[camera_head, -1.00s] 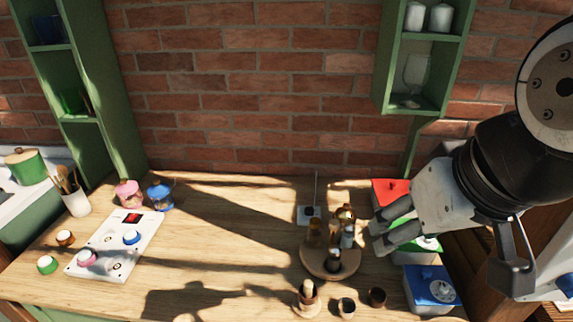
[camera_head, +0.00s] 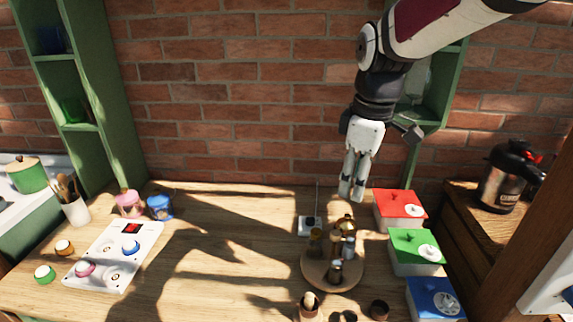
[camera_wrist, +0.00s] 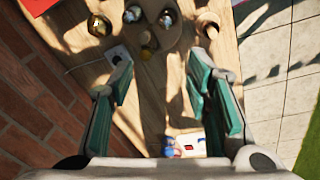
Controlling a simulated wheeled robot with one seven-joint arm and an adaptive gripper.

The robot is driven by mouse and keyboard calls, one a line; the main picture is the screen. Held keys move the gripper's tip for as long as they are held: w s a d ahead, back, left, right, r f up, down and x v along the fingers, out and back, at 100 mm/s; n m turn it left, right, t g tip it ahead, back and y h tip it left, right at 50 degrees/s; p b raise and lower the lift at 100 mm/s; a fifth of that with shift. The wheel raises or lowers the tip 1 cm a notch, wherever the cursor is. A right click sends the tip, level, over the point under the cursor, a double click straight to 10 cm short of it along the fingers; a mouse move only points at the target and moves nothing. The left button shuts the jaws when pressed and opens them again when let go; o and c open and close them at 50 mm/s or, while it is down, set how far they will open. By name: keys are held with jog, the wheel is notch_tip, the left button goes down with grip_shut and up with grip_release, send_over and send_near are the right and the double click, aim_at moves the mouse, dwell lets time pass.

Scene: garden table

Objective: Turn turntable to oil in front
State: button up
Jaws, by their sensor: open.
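The round wooden turntable (camera_head: 318,281) stands on the table toward the front right of centre, bearing several bottles and shakers. A gold-capped item (camera_head: 347,224) stands at its back; an amber bottle (camera_head: 315,243) stands at its left and a dark shaker (camera_head: 335,271) at its front. I cannot tell surely which one is the oil. My gripper (camera_head: 351,194) points down, open and empty, behind and above the turntable. In the wrist view, the open fingers (camera_wrist: 165,88) frame bare table, with the turntable (camera_wrist: 172,43) beyond them at the top.
Red (camera_head: 400,210), green (camera_head: 416,251) and blue (camera_head: 435,298) boxes line the right side. A small white stand with a thin rod (camera_head: 309,226) is just left of the turntable's back. Cups stand in front. A white panel (camera_head: 116,256) lies left; the table's middle is clear.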

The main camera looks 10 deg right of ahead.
aim_at(336, 233)
jog(key=w+f+n+g, duration=0.2)
jog(key=w+f+n, duration=0.2)
jog(key=w+f, duration=0.3)
jog(key=shift+n, duration=0.3)
jog(key=f+p, duration=0.1)
jog(key=f, duration=1.3)
jog(key=shift+w+d+p, duration=0.1)
jog(key=shift+w+p, duration=0.1)
jog(key=shift+p, duration=0.15)
jog(key=shift+c, duration=0.5)
grip_shut()
